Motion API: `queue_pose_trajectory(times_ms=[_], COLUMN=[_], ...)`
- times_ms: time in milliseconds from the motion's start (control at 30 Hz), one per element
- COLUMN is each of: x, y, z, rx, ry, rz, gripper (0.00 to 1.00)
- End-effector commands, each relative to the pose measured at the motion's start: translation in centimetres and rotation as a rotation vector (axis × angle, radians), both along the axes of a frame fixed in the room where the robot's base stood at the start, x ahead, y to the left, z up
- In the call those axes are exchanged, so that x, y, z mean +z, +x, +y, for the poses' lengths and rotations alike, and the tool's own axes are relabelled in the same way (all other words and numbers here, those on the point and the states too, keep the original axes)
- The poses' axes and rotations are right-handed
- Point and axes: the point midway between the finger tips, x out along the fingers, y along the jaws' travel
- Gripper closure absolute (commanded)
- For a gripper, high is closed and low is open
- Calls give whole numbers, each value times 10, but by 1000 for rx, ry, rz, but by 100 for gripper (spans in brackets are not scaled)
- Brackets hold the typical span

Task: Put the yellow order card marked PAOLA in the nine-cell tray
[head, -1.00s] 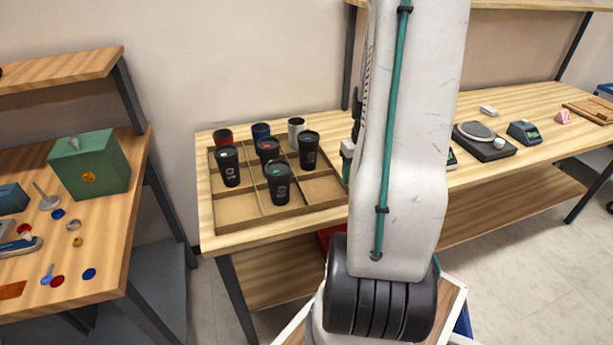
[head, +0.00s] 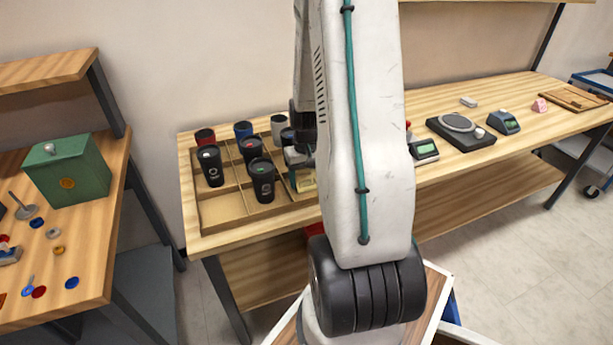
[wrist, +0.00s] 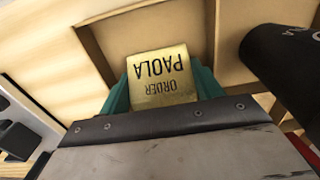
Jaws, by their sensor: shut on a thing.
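The yellow order card (wrist: 160,77) marked ORDER PAOLA is gripped between the green fingertips of my gripper (wrist: 162,92) in the wrist view. In the head view my gripper (head: 300,158) is at the right side of the nine-cell tray (head: 223,209), with the card (head: 306,182) showing pale below it. The brown tray holds several cups. Its front-left cell is bare. In the wrist view the card is over or in a cell without a cup, beside a tray wall (wrist: 95,50). I cannot tell whether it touches the tray floor. My arm hides the tray's right edge.
A black cup (head: 263,182) stands close left of my gripper, and a dark cup (wrist: 280,65) is near the card in the wrist view. A scale (head: 460,130) and a small green-screened device (head: 424,150) stand to the right. A green box (head: 68,168) is on the left table.

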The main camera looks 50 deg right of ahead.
Motion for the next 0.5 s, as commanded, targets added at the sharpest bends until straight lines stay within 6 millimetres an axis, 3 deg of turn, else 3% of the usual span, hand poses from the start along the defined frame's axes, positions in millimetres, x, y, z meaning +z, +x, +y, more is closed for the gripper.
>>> queue_pose_trajectory(times_ms=[200, 233, 300, 500], x=[-3, -3, -2, -2], y=[0, 0, 0, 0], z=[0, 0, 0, 0], rx=[0, 0, 0, 1], ry=[1, 1, 0, 0], rz=[1, 1, 0, 0], gripper=[57, 32, 13, 13])
